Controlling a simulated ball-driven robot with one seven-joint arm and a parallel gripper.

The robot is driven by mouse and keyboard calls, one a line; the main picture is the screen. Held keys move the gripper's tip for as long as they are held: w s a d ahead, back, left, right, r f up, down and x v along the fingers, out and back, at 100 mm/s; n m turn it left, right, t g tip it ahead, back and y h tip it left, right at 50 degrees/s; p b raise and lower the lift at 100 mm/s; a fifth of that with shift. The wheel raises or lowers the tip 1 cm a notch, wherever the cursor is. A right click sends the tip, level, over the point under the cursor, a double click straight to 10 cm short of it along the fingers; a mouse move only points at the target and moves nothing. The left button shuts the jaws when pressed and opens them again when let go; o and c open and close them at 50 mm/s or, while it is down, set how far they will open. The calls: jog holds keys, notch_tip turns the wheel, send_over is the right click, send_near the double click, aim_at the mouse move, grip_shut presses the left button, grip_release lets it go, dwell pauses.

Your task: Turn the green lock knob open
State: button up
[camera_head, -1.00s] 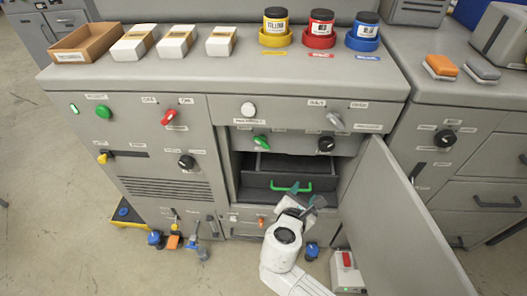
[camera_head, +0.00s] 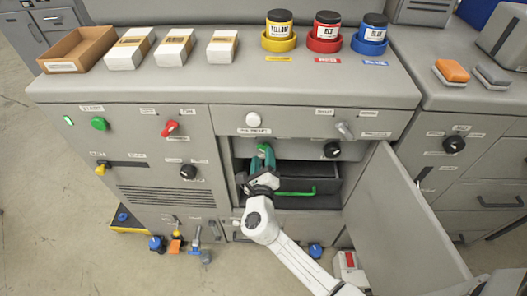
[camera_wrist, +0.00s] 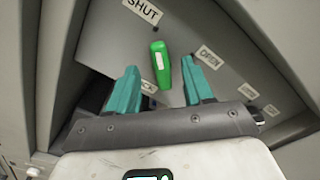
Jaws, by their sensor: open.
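The green lock knob (camera_wrist: 160,68) is on the grey panel, ahead of and between my gripper's fingers in the wrist view. It stands nearly upright there, with a "SHUT" label to its upper left and an "OPEN" label to its right. My gripper (camera_wrist: 158,92) is open, with a teal finger on each side and a gap to each side of the knob. In the head view my gripper (camera_head: 263,160) largely covers the knob, whose green top (camera_head: 264,148) shows at the fingertips.
A drawer with a green handle (camera_head: 296,193) sits in the open bay below. An open grey door (camera_head: 405,225) stands to the right of my arm. A black knob (camera_head: 332,149) is right of the bay's top. Several tools lie on the floor.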

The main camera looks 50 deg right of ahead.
aim_at(264, 152)
jog(key=shift+x, duration=1.6)
jog(key=shift+s, duration=0.1)
grip_shut()
